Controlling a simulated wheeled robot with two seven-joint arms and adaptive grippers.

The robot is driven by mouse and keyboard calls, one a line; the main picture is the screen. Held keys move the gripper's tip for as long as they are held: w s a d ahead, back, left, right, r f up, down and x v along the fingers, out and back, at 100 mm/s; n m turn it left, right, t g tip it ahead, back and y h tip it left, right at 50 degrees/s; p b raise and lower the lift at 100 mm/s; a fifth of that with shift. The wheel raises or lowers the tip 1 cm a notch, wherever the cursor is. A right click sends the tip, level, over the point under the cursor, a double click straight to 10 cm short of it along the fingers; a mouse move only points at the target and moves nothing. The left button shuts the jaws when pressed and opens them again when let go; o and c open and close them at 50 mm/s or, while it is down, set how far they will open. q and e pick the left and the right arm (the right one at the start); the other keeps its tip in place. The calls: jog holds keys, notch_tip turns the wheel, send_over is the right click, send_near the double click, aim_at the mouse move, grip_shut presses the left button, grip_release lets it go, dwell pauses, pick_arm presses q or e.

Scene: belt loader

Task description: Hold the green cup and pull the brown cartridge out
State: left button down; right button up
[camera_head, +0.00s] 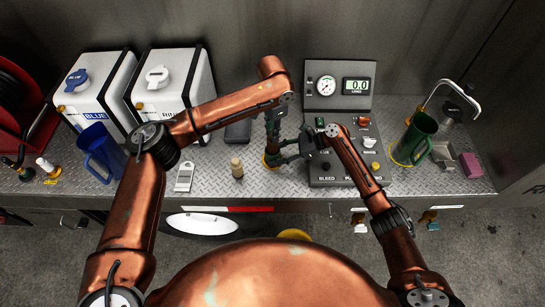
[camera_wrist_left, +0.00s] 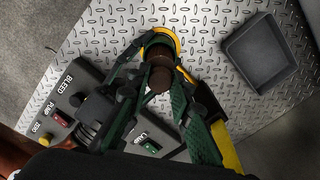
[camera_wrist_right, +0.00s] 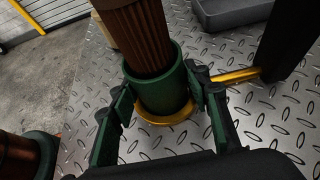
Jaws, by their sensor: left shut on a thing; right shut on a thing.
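The green cup (camera_wrist_right: 165,95) stands upright in a yellow ring on the metal deck, partly hidden in the head view. The ribbed brown cartridge (camera_wrist_right: 140,35) rises from the cup's mouth, with its lower end hidden inside. My right gripper (camera_wrist_right: 163,92) is shut around the cup, one finger on each side. My left gripper (camera_head: 272,122) is above the cup, pointing down. In the left wrist view its fingers are shut on the round brown top of the cartridge (camera_wrist_left: 159,78).
A control panel (camera_head: 325,176) with knobs and switches lies right of the cup. A gauge box (camera_head: 321,99) stands behind it. A grey tray (camera_wrist_left: 258,55) lies nearby, and a small tan bottle (camera_head: 237,168) stands left. A larger green jug (camera_head: 421,130) stands at right.

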pick_arm(q)
jog(key=shift+r, duration=1.5)
pick_arm(e)
jog(key=o, duration=0.9)
jog(key=shift+o, duration=0.2)
jog(key=v, duration=1.1)
jog(key=shift+d, duration=0.3)
jog(key=shift+d+r, duration=0.2)
jog(key=shift+r, duration=0.1)
